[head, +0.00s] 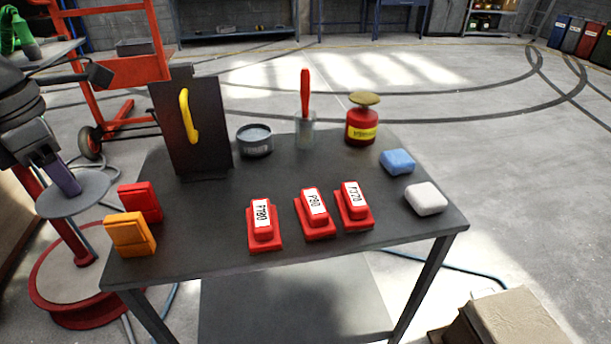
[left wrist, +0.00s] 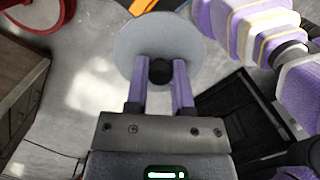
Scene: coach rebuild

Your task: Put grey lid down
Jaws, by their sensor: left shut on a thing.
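My left gripper (head: 66,184) is shut on the black knob (left wrist: 160,71) of the grey lid (head: 72,196). The lid is a thin round grey disc, and it also shows beyond the purple fingers in the left wrist view (left wrist: 158,38). In the head view it hangs in the air off the left side of the dark table (head: 200,265), left of the red and orange blocks. It does not appear to touch anything but the gripper. My right gripper is not in view.
On the table are an orange block (head: 131,234), a red block (head: 141,201), labelled red blocks (head: 264,226), a dark upright panel (head: 180,150), a round tin (head: 255,141), a red can (head: 361,126) and blue (head: 398,161) and white (head: 426,198) blocks. The table's middle is clear.

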